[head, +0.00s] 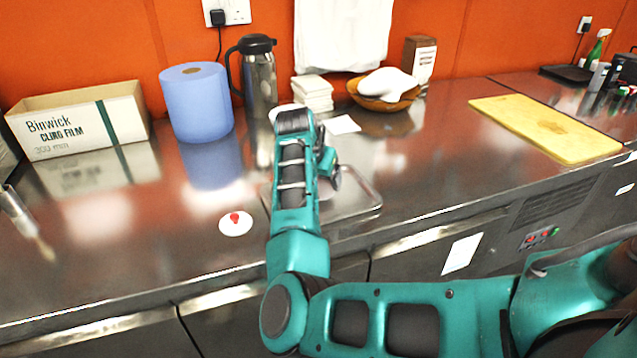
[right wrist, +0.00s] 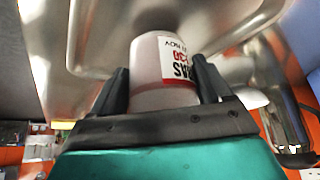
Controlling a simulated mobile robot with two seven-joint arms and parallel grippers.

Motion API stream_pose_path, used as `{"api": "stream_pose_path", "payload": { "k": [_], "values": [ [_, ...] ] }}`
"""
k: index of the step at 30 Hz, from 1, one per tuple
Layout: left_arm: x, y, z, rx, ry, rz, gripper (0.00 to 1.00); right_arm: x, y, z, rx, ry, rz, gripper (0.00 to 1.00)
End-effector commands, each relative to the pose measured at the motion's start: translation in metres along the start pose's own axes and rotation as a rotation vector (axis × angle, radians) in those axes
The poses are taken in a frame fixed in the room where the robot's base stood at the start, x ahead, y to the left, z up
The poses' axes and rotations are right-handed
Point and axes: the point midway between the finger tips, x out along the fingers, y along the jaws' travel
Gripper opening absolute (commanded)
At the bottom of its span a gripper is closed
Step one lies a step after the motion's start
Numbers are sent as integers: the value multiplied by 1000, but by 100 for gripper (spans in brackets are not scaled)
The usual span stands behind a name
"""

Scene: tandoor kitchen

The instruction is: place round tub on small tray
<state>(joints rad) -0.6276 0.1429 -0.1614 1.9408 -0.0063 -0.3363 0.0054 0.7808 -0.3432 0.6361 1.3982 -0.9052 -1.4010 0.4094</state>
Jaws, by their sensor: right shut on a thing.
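The round tub (right wrist: 155,65) is pale with a white label bearing red and dark print. In the right wrist view it stands between the two dark fingers of my right gripper (right wrist: 163,78), which is shut on it. The small tray (head: 362,208) is a shallow shiny metal tray near the counter's front edge in the head view. My right gripper (head: 330,168) is over the tray, partly behind my own arm, which hides part of the tray. The tub cannot be made out clearly in the head view, and I cannot tell whether it touches the tray. My left gripper is not in view.
A white disc with a red piece (head: 235,222) lies left of the tray. Behind stand a blue roll (head: 195,105), a steel flask (head: 260,80), a bowl (head: 383,100) and a cling film box (head: 80,125). A yellow board (head: 545,128) lies right. Counter right of the tray is clear.

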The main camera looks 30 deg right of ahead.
Motion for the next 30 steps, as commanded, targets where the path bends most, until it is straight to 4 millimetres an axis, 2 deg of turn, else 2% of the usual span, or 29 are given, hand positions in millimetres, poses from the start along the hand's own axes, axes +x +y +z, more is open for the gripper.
{"api": "stream_pose_path", "payload": {
  "k": [3,14,15,21,30],
  "values": [
    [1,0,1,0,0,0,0,12,0,6,0,1,-1,30],
    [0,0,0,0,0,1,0,15,0,8,1,2,0,30],
    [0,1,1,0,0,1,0,15,0,8,0,0,0,82],
    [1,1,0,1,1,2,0,15,0,8,0,0,0,100],
    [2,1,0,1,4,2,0,12,0,6,1,1,-1,100]
  ]
}}
